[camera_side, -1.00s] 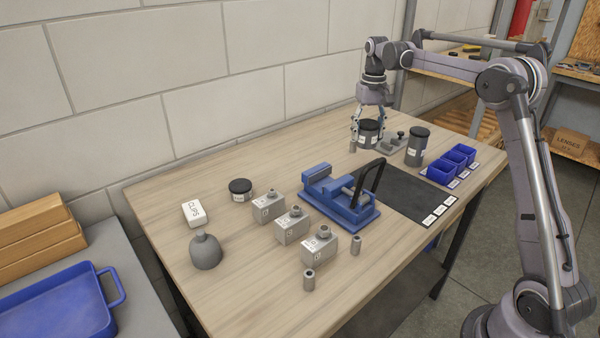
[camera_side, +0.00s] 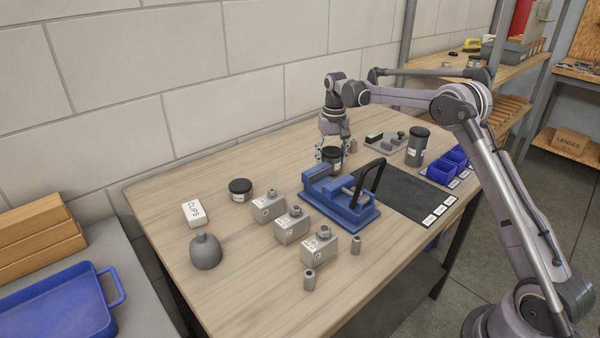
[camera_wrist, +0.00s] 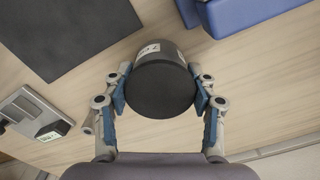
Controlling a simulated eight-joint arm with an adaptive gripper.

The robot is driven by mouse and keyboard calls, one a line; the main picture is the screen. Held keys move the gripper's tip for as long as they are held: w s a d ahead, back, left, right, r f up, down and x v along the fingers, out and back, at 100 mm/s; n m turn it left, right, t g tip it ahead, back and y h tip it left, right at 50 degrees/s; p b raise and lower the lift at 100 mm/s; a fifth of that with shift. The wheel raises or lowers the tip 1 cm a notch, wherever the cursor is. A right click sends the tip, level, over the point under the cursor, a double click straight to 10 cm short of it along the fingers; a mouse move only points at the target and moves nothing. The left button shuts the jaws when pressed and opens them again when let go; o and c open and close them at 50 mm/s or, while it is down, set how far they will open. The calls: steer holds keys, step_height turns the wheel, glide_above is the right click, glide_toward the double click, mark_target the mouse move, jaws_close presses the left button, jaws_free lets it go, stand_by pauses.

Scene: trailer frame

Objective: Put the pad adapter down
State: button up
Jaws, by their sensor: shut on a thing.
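The pad adapter (camera_side: 333,157), which I take to be the dark round cylinder with a white label, is in my gripper (camera_side: 334,152) just behind the blue vise (camera_side: 340,200). In the wrist view the pad adapter (camera_wrist: 162,88) sits between both blue-padded fingers (camera_wrist: 160,97), which press on its two sides. My gripper is shut on it. Its lower part is partly hidden by the vise in the side view, so I cannot tell its exact height above the wooden table (camera_side: 200,295).
A grey fixture (camera_side: 388,143) and a dark canister (camera_side: 417,146) stand to the right, near blue bins (camera_side: 442,172). A black mat (camera_side: 410,193) lies right of the vise. Bare wood lies behind the vise.

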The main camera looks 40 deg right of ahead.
mark_target(332, 150)
steer(key=shift+f, duration=0.2)
steer(key=shift+f, duration=0.1)
steer(key=o, duration=1.7)
steer(key=shift+f, duration=0.1)
step_height(332, 150, up, 12)
steer(key=shift+f, duration=0.1)
steer(key=shift+r, duration=0.3)
steer(key=shift+c, duration=1)
